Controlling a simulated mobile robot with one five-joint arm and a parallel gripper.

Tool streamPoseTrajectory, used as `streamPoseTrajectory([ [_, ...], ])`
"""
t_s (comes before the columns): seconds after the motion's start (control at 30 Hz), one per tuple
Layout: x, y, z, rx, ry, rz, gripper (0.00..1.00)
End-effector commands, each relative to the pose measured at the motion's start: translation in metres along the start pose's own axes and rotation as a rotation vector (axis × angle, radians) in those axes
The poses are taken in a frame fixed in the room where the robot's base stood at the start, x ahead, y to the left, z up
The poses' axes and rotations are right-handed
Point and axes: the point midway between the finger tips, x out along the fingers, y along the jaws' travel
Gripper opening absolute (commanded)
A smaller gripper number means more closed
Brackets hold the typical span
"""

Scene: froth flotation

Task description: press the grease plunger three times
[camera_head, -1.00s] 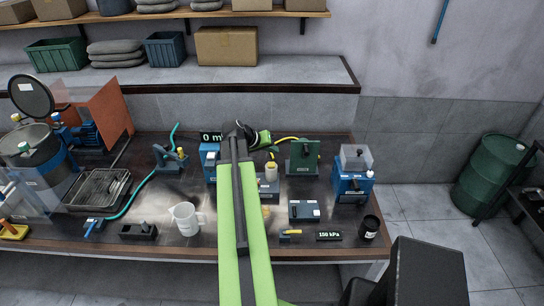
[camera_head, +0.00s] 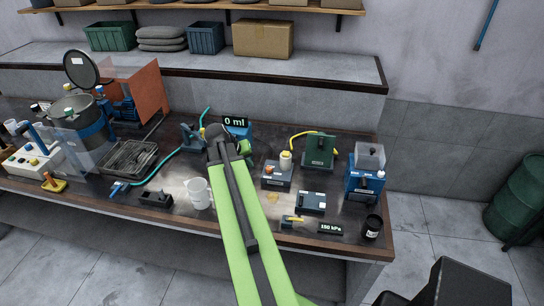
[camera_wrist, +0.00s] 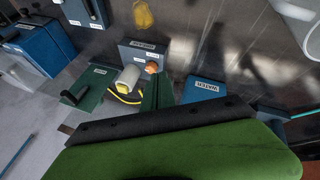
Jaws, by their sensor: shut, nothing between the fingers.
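What looks like the grease pump is a small grey-blue box (camera_head: 277,178) with an orange knob, apparently the plunger (camera_head: 269,170), and a white and yellow cylinder (camera_head: 286,160) on top. In the wrist view, the orange knob (camera_wrist: 152,67) and the cylinder (camera_wrist: 129,79) stand near the picture's middle.
A yellow hose (camera_head: 299,136) runs toward a green box (camera_head: 319,151) right of the pump. A blue box (camera_wrist: 206,90) is close to my gripper. A white jug (camera_head: 199,193), a dark blue box (camera_head: 311,201) and a black cup (camera_head: 372,227) stand along the bench front.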

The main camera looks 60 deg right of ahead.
Motion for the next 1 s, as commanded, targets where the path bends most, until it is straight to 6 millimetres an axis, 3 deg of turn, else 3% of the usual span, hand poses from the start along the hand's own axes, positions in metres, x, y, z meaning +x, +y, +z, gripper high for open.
streamPoseTrajectory([
  [0.13,-0.031,-0.076,0.018,-0.113,-0.006,-0.094,0.00],
  [0.27,-0.069,-0.155,0.048,-0.246,-0.020,-0.200,0.00],
  [0.47,-0.129,-0.263,0.118,-0.469,-0.051,-0.354,0.00],
  [0.6,-0.159,-0.324,0.186,-0.630,-0.088,-0.448,0.00],
  [0.7,-0.166,-0.354,0.233,-0.727,-0.120,-0.492,0.00],
  [0.8,-0.168,-0.371,0.268,-0.797,-0.149,-0.519,0.00],
  [0.9,-0.171,-0.378,0.287,-0.836,-0.167,-0.532,0.00],
  [1.0,-0.173,-0.379,0.293,-0.850,-0.174,-0.536,0.00],
])
